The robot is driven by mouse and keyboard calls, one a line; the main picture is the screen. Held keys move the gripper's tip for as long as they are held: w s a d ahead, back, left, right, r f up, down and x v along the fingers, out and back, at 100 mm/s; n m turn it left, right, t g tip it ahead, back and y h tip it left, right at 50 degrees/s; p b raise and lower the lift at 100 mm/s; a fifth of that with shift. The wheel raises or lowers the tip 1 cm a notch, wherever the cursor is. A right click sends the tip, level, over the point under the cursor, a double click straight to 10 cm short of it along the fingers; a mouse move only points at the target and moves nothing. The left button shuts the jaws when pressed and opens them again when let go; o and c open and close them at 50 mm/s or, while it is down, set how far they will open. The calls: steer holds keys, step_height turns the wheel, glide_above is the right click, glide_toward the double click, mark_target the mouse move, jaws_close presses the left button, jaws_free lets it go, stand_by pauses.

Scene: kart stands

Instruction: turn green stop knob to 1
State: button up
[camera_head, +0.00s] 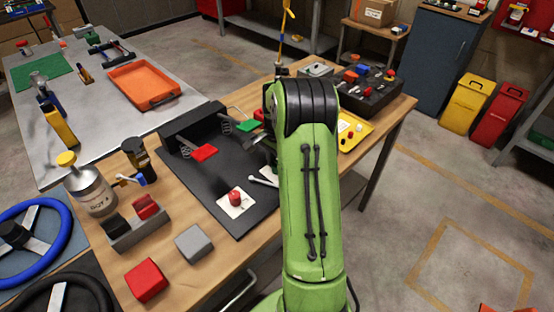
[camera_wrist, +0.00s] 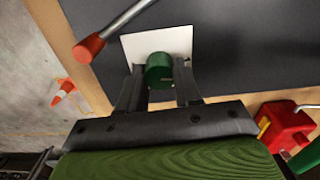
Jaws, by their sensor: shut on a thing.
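The green stop knob (camera_wrist: 159,70) sits on a white square plate (camera_wrist: 180,42) on a dark panel in the wrist view. My gripper (camera_wrist: 160,82) is shut on it, with one dark finger on either side. The numbers on the plate and the knob's pointer cannot be made out. In the head view my green arm hides the green knob and most of my gripper.
In the wrist view a red-tipped lever (camera_wrist: 88,50) lies close to the plate's left side, and a red object (camera_wrist: 285,125) is at right. In the head view a red knob (camera_head: 235,198), a red pedal (camera_head: 204,152) and a green pedal (camera_head: 248,125) are nearby.

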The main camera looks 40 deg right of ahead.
steer(key=shift+n, duration=0.6)
steer(key=o, duration=1)
steer(key=shift+o, duration=0.2)
step_height(320, 180, up, 16)
steer(key=p, duration=0.4)
steer(key=shift+a, duration=0.1)
